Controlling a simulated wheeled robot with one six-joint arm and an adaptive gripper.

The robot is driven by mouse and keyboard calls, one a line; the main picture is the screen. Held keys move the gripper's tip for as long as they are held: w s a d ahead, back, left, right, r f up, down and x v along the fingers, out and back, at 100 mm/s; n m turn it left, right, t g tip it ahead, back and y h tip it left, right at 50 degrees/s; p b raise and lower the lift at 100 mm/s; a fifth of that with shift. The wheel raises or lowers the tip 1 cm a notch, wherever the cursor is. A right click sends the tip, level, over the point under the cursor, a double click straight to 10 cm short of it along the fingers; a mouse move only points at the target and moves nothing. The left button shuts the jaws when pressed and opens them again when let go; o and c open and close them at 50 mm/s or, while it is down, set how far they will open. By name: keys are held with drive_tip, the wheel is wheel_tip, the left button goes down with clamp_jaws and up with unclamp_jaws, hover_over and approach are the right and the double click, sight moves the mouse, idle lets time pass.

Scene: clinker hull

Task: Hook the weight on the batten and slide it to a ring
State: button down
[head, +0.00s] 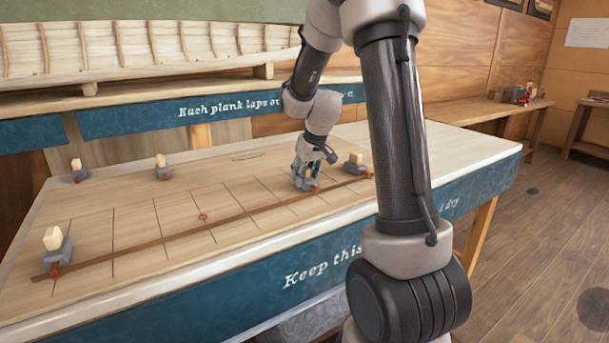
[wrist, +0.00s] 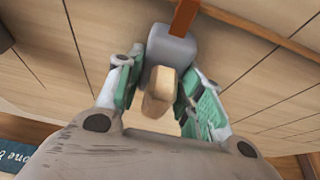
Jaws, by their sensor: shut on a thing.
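The brown batten (head: 160,240) runs in a gentle curve across the lined board. My gripper (head: 306,178) is shut on a grey weight (wrist: 172,46) near the batten's right part. In the wrist view the fingers flank its pale wooden handle (wrist: 159,88). Its red-brown hook (wrist: 184,17) reaches the batten's line; whether it is seated over the batten I cannot tell. One weight (head: 58,252) has its hook at the batten's left end, another (head: 354,167) at its right end. A small red ring (head: 203,217) is marked on the board, left of my gripper, close behind the batten.
Two more weights, one at the back left (head: 78,175) and one right of it (head: 162,173), stand apart from the batten. The planked hull (head: 130,50) lies behind the board. The board between my gripper and the ring looks clear of weights.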

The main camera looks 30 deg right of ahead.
drive_tip(key=shift+w, duration=2.2)
drive_tip(key=shift+f, duration=0.1)
drive_tip(key=c, duration=0.9)
unclamp_jaws()
drive_tip(key=shift+o, duration=0.2)
drive_tip(key=shift+s+a, duration=0.1)
drive_tip(key=v, duration=1.2)
